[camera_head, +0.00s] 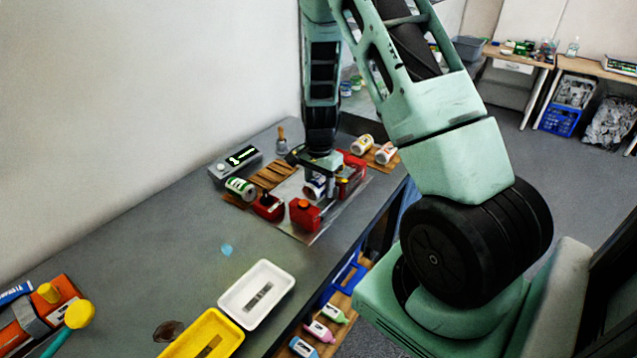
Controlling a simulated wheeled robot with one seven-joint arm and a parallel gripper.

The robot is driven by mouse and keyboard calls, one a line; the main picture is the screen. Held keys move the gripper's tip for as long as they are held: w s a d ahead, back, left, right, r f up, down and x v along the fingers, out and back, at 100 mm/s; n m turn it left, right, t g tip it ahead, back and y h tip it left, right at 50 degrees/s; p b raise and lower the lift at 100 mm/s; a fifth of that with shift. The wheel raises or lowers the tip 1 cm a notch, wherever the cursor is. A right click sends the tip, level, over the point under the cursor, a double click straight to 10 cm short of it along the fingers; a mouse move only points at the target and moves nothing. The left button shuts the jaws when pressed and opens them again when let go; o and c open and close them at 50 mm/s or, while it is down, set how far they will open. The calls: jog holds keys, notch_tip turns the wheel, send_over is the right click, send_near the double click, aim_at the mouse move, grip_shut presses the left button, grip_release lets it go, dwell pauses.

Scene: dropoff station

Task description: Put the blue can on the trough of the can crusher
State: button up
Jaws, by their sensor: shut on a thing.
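My gripper (318,176) points down over the can crusher and is shut on a can (313,188). Only part of that can shows, white with a dark blue or purple patch, so I take it to be the blue can. It is low, among the red parts of the can crusher (304,214), whose pale metal plate (296,230) lies on the grey bench. The gripper and the red parts hide most of the trough, so I cannot tell whether the can touches it.
A green and white can (240,188) lies left of the crusher, near a grey box with a lit display (236,164). Two more cans (362,145) (386,153) lie behind on wood. A white tray (257,292) and a yellow tray (207,337) stand in front. The bench between is mostly clear.

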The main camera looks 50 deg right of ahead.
jog(key=shift+f+b, duration=1.75)
jog(key=shift+f, duration=0.8)
jog(key=o, duration=0.8)
jog(key=shift+r, duration=0.1)
jog(key=shift+r+p, duration=3.15)
jog(key=shift+r, duration=0.35)
